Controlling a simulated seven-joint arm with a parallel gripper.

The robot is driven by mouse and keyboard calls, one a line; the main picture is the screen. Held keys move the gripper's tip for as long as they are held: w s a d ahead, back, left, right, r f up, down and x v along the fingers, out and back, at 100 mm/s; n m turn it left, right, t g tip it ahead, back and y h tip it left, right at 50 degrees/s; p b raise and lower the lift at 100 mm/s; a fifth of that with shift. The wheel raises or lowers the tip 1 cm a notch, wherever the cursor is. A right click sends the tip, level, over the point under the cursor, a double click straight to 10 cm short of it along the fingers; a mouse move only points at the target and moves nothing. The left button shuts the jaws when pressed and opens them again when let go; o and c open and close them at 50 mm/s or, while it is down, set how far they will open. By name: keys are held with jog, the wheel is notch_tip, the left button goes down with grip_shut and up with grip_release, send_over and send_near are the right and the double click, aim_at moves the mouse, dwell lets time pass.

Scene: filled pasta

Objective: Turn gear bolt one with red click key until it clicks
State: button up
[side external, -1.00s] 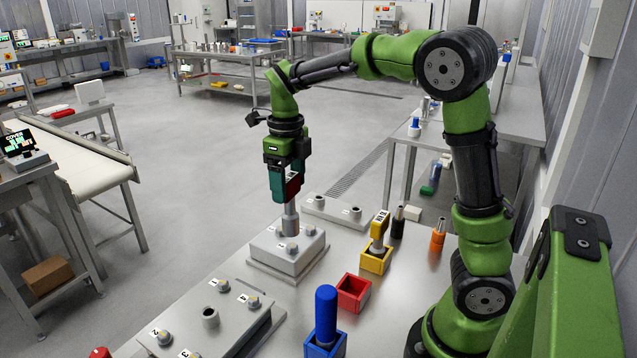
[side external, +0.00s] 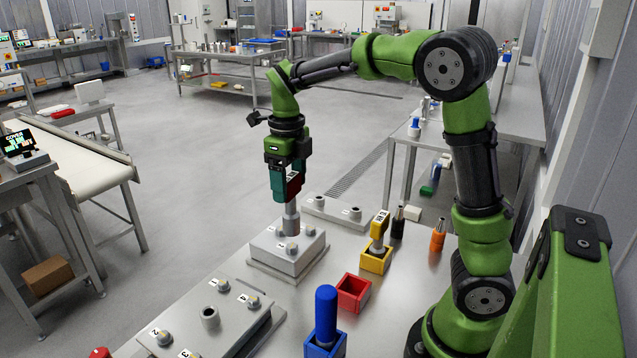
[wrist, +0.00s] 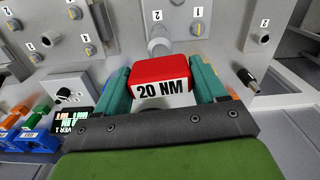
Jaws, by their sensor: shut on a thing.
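My gripper (side external: 287,182) is shut on the red click key, whose red body shows between the fingers (side external: 294,186). In the wrist view the red click key (wrist: 161,72) carries a "20 NM" label and sits between the teal fingers. The key is upright, with its grey socket (side external: 291,221) pointing down at the top of the grey gear block (side external: 284,262). The socket hides what is directly beneath it, so I cannot tell how it sits on the bolt. Another bolt (side external: 291,248) shows at the block's front. The wrist view shows labels "1" and "2" on the block.
An empty red holder (side external: 354,306) stands right of the block. A yellow key (side external: 379,228) and a blue key (side external: 326,312) stand in matching holders. A larger grey plate (side external: 212,342) with numbered bolts lies front left. A low grey plate (side external: 333,214) is behind.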

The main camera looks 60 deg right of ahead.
jog(key=d+r+n, duration=0.2)
jog(key=d+n, duration=0.3)
jog(key=d, duration=0.2)
jog(key=shift+d+r, duration=0.15)
jog(key=shift+d, duration=0.25)
jog(key=shift+f, duration=3.6)
